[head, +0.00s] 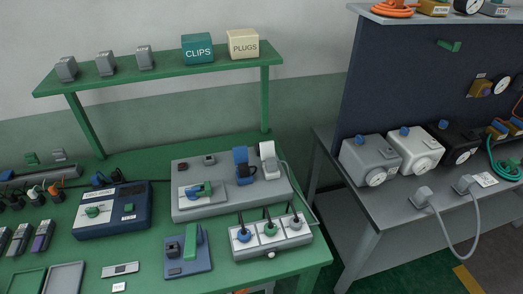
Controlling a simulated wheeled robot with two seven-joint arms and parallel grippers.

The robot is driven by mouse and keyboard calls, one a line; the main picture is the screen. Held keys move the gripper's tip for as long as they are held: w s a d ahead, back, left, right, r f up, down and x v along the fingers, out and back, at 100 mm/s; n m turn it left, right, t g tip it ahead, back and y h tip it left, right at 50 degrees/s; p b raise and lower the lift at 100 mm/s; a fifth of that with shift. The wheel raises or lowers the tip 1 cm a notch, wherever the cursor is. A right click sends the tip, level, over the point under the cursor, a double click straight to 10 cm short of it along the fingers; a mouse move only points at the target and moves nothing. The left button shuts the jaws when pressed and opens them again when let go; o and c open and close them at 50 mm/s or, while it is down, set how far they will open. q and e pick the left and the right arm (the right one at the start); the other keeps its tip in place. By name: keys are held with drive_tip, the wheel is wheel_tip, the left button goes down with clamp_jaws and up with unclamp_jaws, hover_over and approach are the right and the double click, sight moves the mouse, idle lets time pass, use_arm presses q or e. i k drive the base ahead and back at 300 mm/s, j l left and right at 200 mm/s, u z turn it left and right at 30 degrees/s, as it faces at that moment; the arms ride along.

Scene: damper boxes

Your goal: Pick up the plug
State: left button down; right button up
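Neither of my grippers shows in the head view. Several things look like plugs, and I cannot tell which one the task means. A grey block-shaped connector (423,196) lies on the grey bench at the right. A second grey connector (464,184) lies beside it, and a grey cable loops down over the bench front from them. At the far left of the green table, several small dark plug-like pieces (34,193) stand in a row. A cream box labelled PLUGS (243,44) stands on the green shelf; its contents are hidden.
The green table (142,252) holds a dark blue box (112,211), a grey panel (236,205) with fittings, and a white three-part block (270,237) with upright black handles. A teal CLIPS box (198,48) is on the shelf. Damper boxes (372,158) line the grey bench (405,225). A gap separates the tables.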

sight(271, 165)
drive_tip(key=l+u, duration=0.9)
drive_tip(key=l, duration=0.2)
drive_tip(key=l+u, duration=0.45)
drive_tip(key=k+l, duration=0.05)
